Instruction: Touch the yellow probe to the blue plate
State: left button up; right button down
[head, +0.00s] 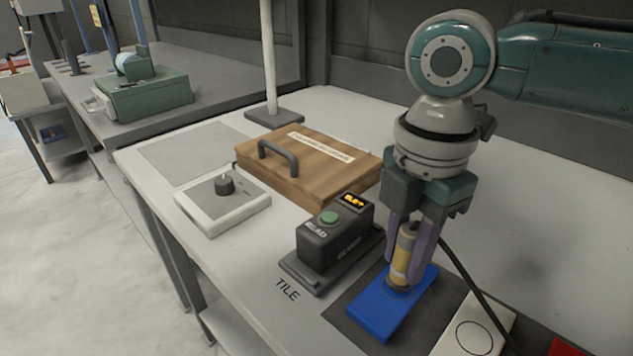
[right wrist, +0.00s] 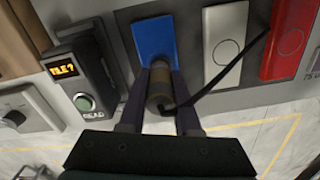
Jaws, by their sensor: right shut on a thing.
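The yellow probe (head: 404,250) is upright between the fingers of my right gripper (head: 405,268), which is shut on it. The blue plate (head: 374,318) lies flat on a dark mat on the bench, directly below the probe. The probe's lower end is over the plate, at or very near its surface; I cannot tell whether it touches. In the right wrist view the probe (right wrist: 159,88) is seen end-on between the fingers, and the blue plate (right wrist: 153,38) shows beyond it. My left gripper is out of view.
A black reader (head: 335,240) with a green button and lit display stands left of the plate. A white plate (head: 472,335) and a red plate (right wrist: 290,40) lie to the right. A dark cable (head: 470,285) runs from the probe. A wooden box (head: 330,178) sits behind.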

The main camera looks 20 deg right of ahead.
aim_at(413, 229)
jog(key=shift+f, duration=0.2)
dwell(0.6)
jog(key=shift+f, duration=0.35)
dwell(1.0)
jog(key=shift+f, duration=0.1)
dwell(0.8)
notch_tip(413, 229, up, 7)
jog(key=p, duration=0.8)
jog(key=shift+p, duration=0.3)
